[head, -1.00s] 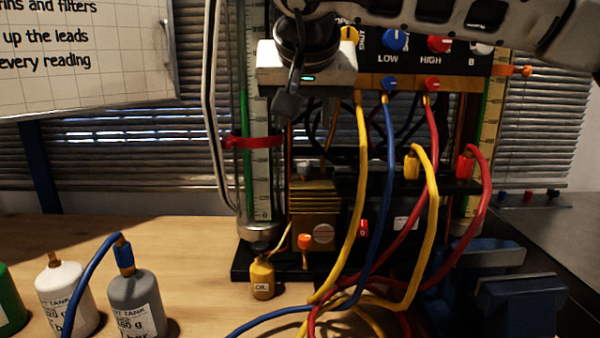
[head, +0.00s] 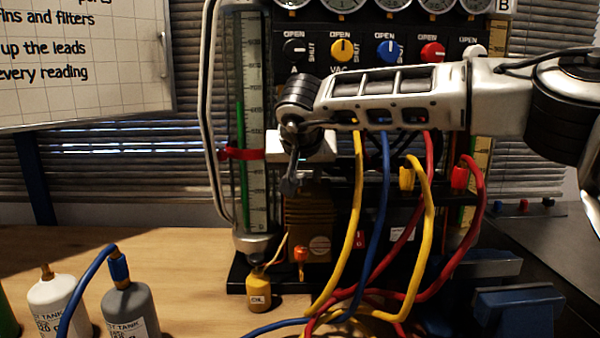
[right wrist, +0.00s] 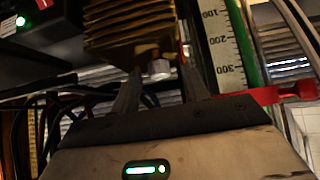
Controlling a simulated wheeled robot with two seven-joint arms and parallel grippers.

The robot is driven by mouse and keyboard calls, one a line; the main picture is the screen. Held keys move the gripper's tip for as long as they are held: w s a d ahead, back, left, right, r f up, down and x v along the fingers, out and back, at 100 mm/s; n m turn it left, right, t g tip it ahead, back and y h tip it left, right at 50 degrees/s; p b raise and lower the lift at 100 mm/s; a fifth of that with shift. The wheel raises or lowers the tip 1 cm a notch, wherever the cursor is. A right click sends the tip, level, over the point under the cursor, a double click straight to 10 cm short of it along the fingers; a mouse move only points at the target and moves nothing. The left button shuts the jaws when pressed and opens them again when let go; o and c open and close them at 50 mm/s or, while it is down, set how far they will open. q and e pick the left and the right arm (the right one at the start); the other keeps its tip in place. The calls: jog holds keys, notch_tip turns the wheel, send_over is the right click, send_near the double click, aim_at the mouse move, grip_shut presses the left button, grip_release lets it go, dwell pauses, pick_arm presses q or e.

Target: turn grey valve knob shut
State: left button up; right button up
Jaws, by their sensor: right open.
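A row of valve knobs runs across the black panel, with OPEN and SHUT marks. A pale grey or white knob (head: 474,51) is at its right end; its setting is too unclear to read. A dark knob (head: 295,50) is at the left end. Yellow (head: 342,50), blue (head: 388,50) and red (head: 432,52) knobs lie between. My right gripper (head: 289,184) hangs below the left end of the row, apart from all knobs. In the right wrist view its fingers (right wrist: 158,88) are spread and empty before a gold finned block (right wrist: 130,25). My left gripper is not seen.
Yellow, blue and red hoses (head: 384,190) hang below my right forearm. A glass tube with a scale (head: 256,120) and red clamp (head: 240,153) stands left of my gripper. An oil bottle (head: 258,291) and tanks (head: 128,310) stand on the table. Gauges (head: 345,5) top the panel.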

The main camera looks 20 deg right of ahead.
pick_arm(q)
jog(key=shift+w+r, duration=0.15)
pick_arm(e)
jog(key=shift+w+f, duration=0.1)
grip_shut()
